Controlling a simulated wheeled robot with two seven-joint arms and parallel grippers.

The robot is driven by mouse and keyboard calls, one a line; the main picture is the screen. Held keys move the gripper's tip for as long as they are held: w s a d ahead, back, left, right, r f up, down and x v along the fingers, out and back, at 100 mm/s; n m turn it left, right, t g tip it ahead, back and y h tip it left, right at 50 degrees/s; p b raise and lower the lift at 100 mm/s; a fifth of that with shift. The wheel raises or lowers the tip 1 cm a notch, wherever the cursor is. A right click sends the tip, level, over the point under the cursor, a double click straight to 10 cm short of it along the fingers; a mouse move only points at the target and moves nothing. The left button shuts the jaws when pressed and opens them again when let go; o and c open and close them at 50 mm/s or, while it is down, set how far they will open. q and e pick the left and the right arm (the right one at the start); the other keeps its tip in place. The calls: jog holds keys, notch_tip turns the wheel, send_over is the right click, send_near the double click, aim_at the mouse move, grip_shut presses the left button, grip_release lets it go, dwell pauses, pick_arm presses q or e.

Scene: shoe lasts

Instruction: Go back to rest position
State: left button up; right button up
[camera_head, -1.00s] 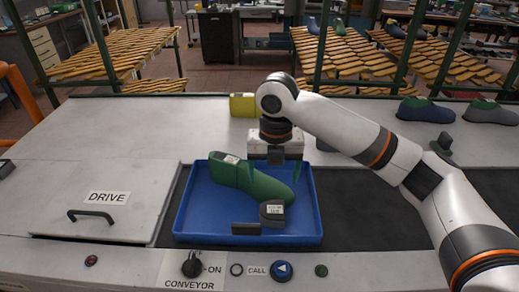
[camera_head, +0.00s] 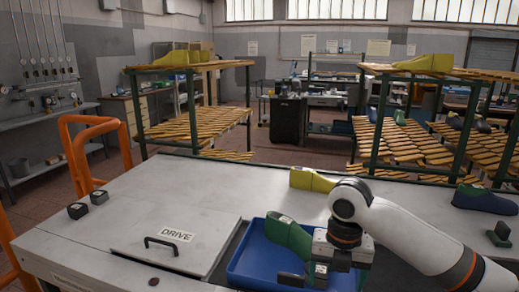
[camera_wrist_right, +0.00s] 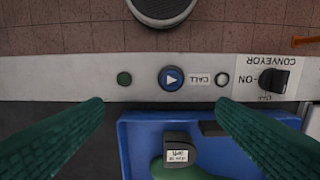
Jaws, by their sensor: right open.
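My right gripper shows in the head view at the lower right, over the right part of the blue tray (camera_head: 245,265). In the right wrist view its two green fingers stand wide apart with nothing between them (camera_wrist_right: 160,110). A green shoe last (camera_head: 287,232) lies in the tray, partly hidden by the gripper. In the wrist view its end (camera_wrist_right: 180,173) shows at the bottom, beside a dark labelled piece (camera_wrist_right: 180,147). A second dark piece (camera_wrist_right: 212,128) lies by the tray wall. My left gripper is out of view.
A yellow last (camera_head: 312,180) stands on the table behind my right arm. The DRIVE cover (camera_head: 175,245) and two small black blocks (camera_head: 88,204) are left. Wooden racks (camera_head: 200,125) stand behind. An orange frame (camera_head: 92,150) is beside the table.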

jog(key=s+a+f+m+t+y, duration=0.1)
jog(key=s+a+f+m+y, duration=0.1)
jog(key=s+a+f+m, duration=0.45)
jog(key=s+a+f+m+t+y, duration=0.1)
jog(key=s+a+f+m+y, duration=0.1)
jog(key=s+f+m, duration=0.5)
jog(key=s+d+f+m+t+h, duration=0.15)
jog(key=s+d+f+m, duration=0.25)
jog(key=s+d+m, duration=0.4)
jog(key=s+d+f+m+h, duration=0.2)
jog(key=s+d+f+m, duration=0.25)
jog(key=m, duration=0.45)
notch_tip(320, 180, down, 26)
jog(key=s+g, duration=0.1)
jog(key=s, duration=0.1)
jog(key=s+d+f, duration=0.2)
jog(key=s+f, duration=0.6)
jog(key=s+d+f+g, duration=0.1)
jog(key=s+f, duration=0.6)
jog(key=s, duration=0.1)
jog(key=shift+d+f, duration=0.35)
